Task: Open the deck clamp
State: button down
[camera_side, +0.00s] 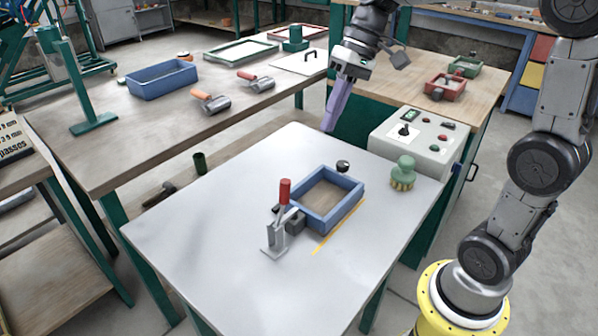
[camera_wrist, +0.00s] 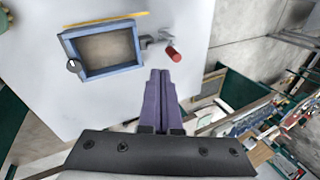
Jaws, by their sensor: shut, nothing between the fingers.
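The deck clamp (camera_side: 278,222) stands on the white table, at the near left corner of the blue frame (camera_side: 310,221). Its red-tipped lever (camera_side: 285,192) points nearly upright. In the wrist view the clamp (camera_wrist: 150,43) is beside the blue frame (camera_wrist: 138,58), and its red handle (camera_wrist: 174,54) lies just beyond my fingertips. My gripper (camera_side: 329,128) is shut and empty, with purple fingers close together. It is above the far edge of the white table, apart from the clamp. In the wrist view the gripper (camera_wrist: 160,73) points toward the table.
A black knob (camera_side: 343,166) sits at the frame's far corner. A green brush (camera_side: 403,175) and a control box (camera_side: 412,140) stand to the right. A yellow line (camera_side: 338,227) runs along the frame's right side. The white table's left part (camera_side: 185,222) is clear.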

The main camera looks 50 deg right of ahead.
jog(key=d+f, duration=0.1)
jog(key=w+d+f, duration=0.1)
jog(key=shift+w+d+f+m+g, duration=0.25)
jog(key=shift+w+f+m+g, duration=0.05)
jog(key=shift+m, duration=0.1)
send_near(285, 203)
jog(key=shift+f, duration=2.3)
jog(key=shift+w+d, duration=0.35)
jog(key=shift+w, duration=0.1)
jog(key=shift+r, duration=0.1)
